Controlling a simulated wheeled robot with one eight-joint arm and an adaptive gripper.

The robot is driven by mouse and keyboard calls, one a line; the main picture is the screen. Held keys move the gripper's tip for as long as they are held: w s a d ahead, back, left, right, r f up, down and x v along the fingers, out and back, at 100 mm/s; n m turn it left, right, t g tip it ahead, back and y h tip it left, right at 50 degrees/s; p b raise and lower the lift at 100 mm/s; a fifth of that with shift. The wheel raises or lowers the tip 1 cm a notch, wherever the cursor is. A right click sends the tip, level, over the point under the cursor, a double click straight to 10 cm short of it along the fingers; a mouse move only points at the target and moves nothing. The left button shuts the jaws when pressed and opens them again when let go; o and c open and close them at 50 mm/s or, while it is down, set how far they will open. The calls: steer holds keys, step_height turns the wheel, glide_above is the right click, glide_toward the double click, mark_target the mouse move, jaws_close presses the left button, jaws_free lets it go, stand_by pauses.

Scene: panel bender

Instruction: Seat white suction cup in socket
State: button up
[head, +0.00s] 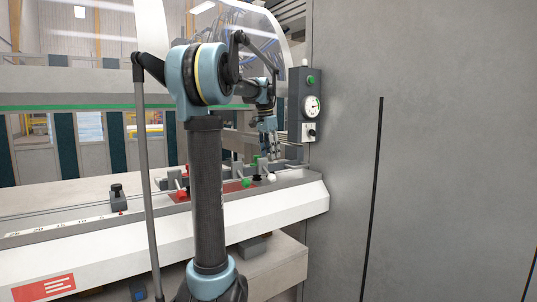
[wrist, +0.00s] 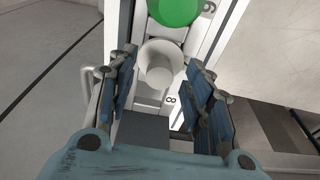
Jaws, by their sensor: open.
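The white suction cup (wrist: 160,63) is a pale round cup, seen from above in the wrist view, in line with the label 8. In the head view the white cup (head: 271,178) sits near the right end of the machine's ledge. My gripper (head: 271,151) is above it, pointing down. In the wrist view my gripper (wrist: 163,85) is open, with one blue-padded finger on each side of the white cup. No contact with it is clear. The cup's underside and any socket beneath it are hidden, so I cannot tell whether it is seated.
A green cup (wrist: 175,9) stands close beside the white one, near the label 9. A red cup (head: 182,195) is farther left on the ledge. A control box (head: 305,105) with a gauge and a grey cabinet wall (head: 430,150) stand at the right.

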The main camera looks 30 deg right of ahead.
step_height(320, 180, up, 12)
steer(key=a, duration=0.1)
steer(key=shift+a, duration=0.4)
steer(key=shift+f, duration=0.1)
stand_by(0.5)
